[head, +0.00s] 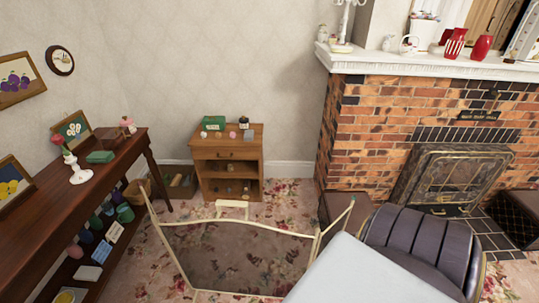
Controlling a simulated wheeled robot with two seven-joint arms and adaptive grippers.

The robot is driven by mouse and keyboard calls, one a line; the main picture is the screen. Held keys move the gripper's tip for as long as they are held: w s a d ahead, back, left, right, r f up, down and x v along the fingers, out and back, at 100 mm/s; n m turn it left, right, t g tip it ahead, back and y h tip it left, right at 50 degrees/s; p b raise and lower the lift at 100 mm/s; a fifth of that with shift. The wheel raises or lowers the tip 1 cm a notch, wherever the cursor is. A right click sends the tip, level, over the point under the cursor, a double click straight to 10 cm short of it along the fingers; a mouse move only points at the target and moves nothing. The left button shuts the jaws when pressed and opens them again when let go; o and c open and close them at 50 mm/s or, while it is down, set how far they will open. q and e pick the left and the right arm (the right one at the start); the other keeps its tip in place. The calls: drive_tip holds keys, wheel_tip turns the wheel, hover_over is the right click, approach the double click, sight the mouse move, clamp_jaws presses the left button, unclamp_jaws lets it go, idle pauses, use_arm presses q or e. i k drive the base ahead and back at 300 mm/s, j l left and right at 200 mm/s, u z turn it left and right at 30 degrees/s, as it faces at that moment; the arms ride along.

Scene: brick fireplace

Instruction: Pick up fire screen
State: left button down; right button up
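The fire screen (235,258) is in the lower middle of the head view. It has a thin pale-gold frame, a dark see-through middle panel and a small handle on its top edge. Narrow side panels angle off at its left and right. It appears to stand upright on the floral carpet, though its lower edge is partly cut off by the picture. A large pale flat shape covers part of its right side. Neither of my grippers shows in this view, so contact with the screen cannot be seen.
A brick fireplace (385,120) with a white mantel (430,64) stands at right. A dark padded chair (420,240) is close right of the screen. A wooden cabinet (228,150) stands behind it. A long dark wooden table (95,185) runs along the left.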

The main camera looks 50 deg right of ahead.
sight(239, 266)
drive_tip(key=z, duration=1.6)
